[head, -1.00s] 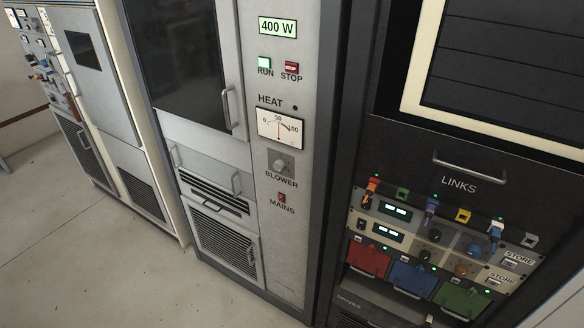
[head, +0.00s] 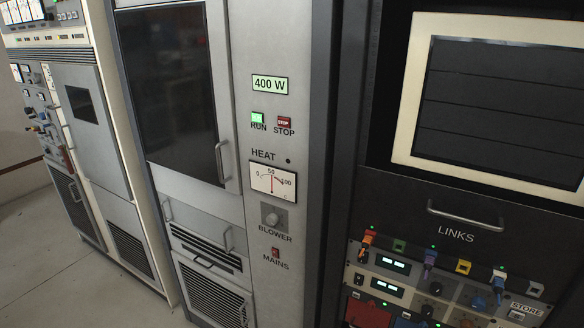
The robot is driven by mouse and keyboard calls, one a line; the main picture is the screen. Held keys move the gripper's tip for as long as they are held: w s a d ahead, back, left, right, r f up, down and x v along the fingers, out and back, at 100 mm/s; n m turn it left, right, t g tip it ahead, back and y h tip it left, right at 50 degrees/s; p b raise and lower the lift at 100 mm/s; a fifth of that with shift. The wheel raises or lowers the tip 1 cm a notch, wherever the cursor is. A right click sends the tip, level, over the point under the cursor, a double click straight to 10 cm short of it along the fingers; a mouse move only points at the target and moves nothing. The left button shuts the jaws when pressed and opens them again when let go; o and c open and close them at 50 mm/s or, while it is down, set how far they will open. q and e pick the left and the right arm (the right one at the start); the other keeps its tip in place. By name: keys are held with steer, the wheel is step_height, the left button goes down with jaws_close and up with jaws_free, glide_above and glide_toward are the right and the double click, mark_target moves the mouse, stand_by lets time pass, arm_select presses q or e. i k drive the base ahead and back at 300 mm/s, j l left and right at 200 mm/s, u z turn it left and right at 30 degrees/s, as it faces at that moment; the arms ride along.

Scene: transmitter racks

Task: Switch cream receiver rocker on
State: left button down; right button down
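Two shallow pale units sit one above the other in the dark right-hand rack, below the LINKS label. The upper unit (head: 378,271) and the lower unit (head: 370,292) each have a small lit display. A small dark part (head: 362,256) is at the left end of the upper unit, and another (head: 358,279) is at the left end of the lower one. I cannot tell for sure which unit is the cream receiver, or which way its rocker is tipped. Neither of my grippers is in view.
Coloured plugs, including an orange one (head: 367,240), stand in a row above the units. A handle (head: 465,215) sticks out above LINKS. The middle grey cabinet has a green RUN button (head: 257,117) and a MAINS switch (head: 276,253). Floor (head: 60,270) is clear at lower left.

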mark_target(359, 279)
steer(key=k+l, duration=0.2)
steer(key=l, duration=0.2)
steer(key=k+l, duration=0.2)
steer(key=l, duration=0.2)
steer(key=k+l, duration=0.2)
steer(key=l, duration=0.2)
steer(key=k+l, duration=0.2)
steer(key=l, duration=0.2)
steer(key=k+l, duration=0.15)
steer(key=l, duration=0.25)
